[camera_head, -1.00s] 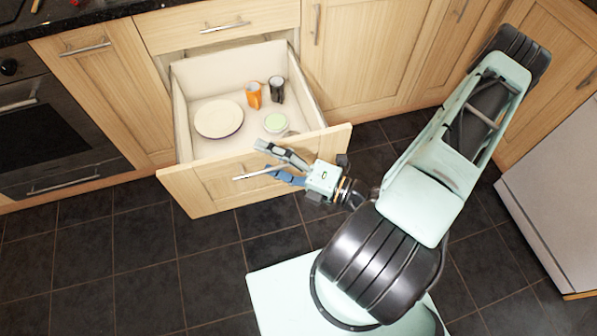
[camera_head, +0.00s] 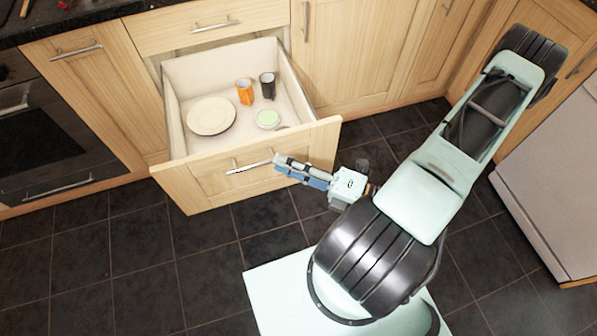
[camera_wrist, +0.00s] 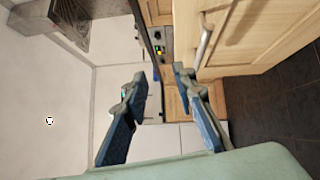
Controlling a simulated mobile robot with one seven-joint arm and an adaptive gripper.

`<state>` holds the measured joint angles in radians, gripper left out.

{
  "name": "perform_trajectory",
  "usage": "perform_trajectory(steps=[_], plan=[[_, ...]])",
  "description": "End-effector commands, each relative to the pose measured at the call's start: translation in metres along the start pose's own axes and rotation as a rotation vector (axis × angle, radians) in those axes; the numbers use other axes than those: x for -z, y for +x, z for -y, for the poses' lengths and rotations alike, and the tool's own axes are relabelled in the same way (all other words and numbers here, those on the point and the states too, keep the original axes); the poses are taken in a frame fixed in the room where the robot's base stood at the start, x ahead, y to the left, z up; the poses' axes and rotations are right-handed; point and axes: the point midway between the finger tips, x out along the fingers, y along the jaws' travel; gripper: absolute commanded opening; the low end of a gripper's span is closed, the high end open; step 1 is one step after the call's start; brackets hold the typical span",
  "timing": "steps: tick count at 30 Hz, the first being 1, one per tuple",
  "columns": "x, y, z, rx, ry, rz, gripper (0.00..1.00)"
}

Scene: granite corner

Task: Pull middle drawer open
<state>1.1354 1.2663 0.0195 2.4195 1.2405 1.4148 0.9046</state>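The middle drawer (camera_head: 210,181) is pulled well out below a shut top drawer (camera_head: 205,24). Its wooden front carries a metal bar handle (camera_head: 250,167). In the wrist view the handle (camera_wrist: 203,42) lies to the right of both fingers, in front of a wooden panel. My gripper (camera_head: 277,162) is close to the right end of the handle in the head view. Its two fingers (camera_wrist: 158,76) stand apart in the wrist view with nothing held between them. Whether a fingertip touches the handle or drawer front cannot be told.
An oven (camera_head: 45,130) is at left, a white appliance (camera_head: 550,180) at right. The dark tiled floor (camera_head: 130,255) before the drawer is clear.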

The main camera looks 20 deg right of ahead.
Motion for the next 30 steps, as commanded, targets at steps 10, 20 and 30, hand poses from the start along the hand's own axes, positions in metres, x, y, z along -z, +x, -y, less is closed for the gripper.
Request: perform_trajectory(steps=[10,20,30], plan=[[0.009,-0.027,0.003,0.009,0.033,0.008,0.25],[0.011,-0.033,0.004,0.009,0.033,0.005,0.25],[0.011,-0.033,0.004,0.011,0.033,0.004,0.25]])
